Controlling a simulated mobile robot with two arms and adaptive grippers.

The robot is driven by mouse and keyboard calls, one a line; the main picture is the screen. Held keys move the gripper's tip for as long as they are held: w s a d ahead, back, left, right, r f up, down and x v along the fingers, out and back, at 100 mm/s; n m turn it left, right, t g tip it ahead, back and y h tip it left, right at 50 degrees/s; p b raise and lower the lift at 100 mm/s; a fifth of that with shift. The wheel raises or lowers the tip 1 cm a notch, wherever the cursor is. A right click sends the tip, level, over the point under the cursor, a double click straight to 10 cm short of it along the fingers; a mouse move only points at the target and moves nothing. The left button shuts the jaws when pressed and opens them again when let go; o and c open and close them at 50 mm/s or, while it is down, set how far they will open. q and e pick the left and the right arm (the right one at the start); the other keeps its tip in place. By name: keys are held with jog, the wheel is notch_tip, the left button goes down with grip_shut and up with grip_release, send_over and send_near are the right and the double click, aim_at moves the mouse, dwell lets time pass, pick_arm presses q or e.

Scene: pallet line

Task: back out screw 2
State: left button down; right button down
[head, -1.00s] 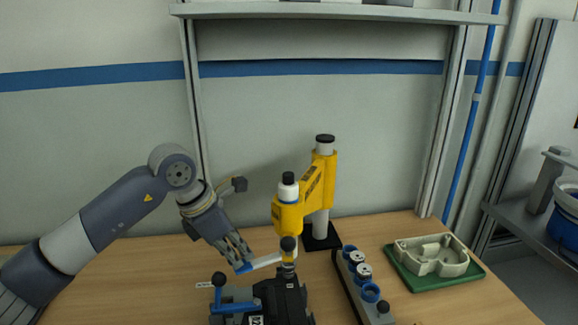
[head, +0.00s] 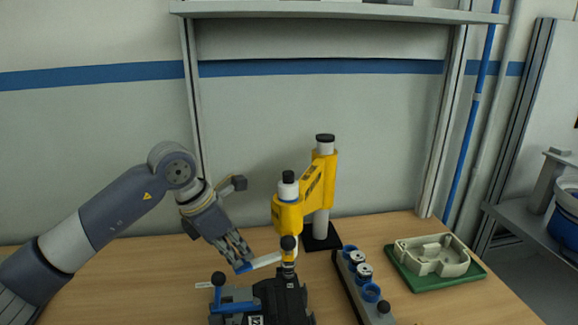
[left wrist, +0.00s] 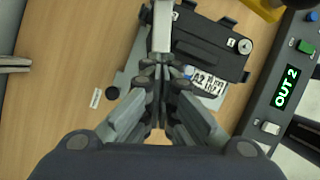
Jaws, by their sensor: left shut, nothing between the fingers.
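The black unit (head: 278,298) sits on the table under the yellow driver arm (head: 289,212). It also shows in the left wrist view (left wrist: 208,45), with a round screw head (left wrist: 245,46) at one corner. I cannot tell which screw is screw 2. A pale lever (head: 266,261) with a blue end sticks out left from below the driver's spindle (head: 288,246). My left gripper (head: 241,264) is shut and empty, its fingertips at the lever's blue end. In the left wrist view the fingers (left wrist: 160,72) meet at the pale bar's near end. My right gripper is out of view.
A grey control box (left wrist: 285,85) reads "OUT 2" in green in the left wrist view. Right of the unit stand a rack with blue-ringed holders (head: 362,284) and a green tray (head: 436,282) with a beige casting. The table's left part is clear.

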pick_arm(q)
notch_tip(320, 180, up, 9)
jog(key=p, duration=0.5)
dwell(0.6)
